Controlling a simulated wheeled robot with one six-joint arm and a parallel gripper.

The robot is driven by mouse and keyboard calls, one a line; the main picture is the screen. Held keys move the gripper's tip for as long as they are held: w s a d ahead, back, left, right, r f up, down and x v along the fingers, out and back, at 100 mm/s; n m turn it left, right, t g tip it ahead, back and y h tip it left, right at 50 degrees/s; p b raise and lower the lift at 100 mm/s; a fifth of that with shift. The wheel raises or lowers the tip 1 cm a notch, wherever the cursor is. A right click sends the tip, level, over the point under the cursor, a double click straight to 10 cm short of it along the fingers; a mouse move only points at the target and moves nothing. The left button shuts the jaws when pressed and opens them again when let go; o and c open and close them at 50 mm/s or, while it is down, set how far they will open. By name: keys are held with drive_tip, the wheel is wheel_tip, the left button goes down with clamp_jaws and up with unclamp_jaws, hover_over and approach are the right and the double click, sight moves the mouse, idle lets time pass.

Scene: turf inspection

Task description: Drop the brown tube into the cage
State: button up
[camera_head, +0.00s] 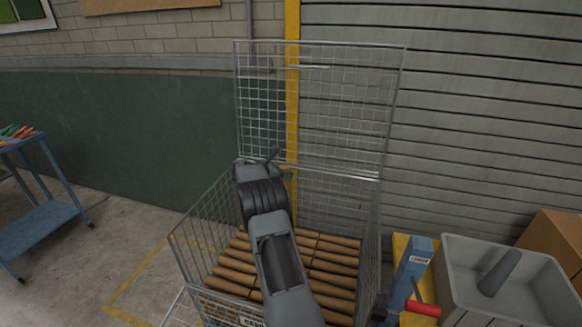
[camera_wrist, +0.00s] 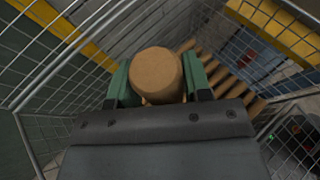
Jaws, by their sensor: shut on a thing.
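The wire cage (camera_head: 203,212) stands in the middle of the head view, its mesh lid (camera_head: 345,110) raised upright at the back. Its wire also surrounds the wrist view (camera_wrist: 50,75). Several brown tubes (camera_head: 328,272) lie in rows on its floor. My gripper (camera_wrist: 157,82), with green fingers, is shut on a brown tube (camera_wrist: 156,66), whose round end faces the wrist camera. My arm reaches over the cage, with the gripper at the cage's back part. In the head view, my arm hides the held tube and most of the gripper.
A grey bin (camera_head: 452,268) and a blue post with a red handle (camera_head: 422,308) stand right of the cage. A cardboard box (camera_head: 556,240) is behind the bin. A blue table (camera_head: 45,215) stands at the left. Floor between table and cage is clear.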

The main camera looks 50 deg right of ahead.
drive_tip(key=shift+m+g, duration=0.3)
drive_tip(key=d+f+b, duration=0.1)
drive_tip(key=s+d+f+b, duration=0.1)
drive_tip(key=f+b, duration=0.2)
drive_tip(key=f, duration=0.1)
drive_tip(key=shift+s+d, duration=0.15)
drive_tip(key=shift+d, duration=0.25)
drive_tip(key=o, duration=1.2)
drive_tip(key=shift+a, duration=0.1)
drive_tip(key=v, duration=1.3)
drive_tip(key=shift+a+r+b, duration=0.25)
drive_tip(key=shift+b, duration=0.2)
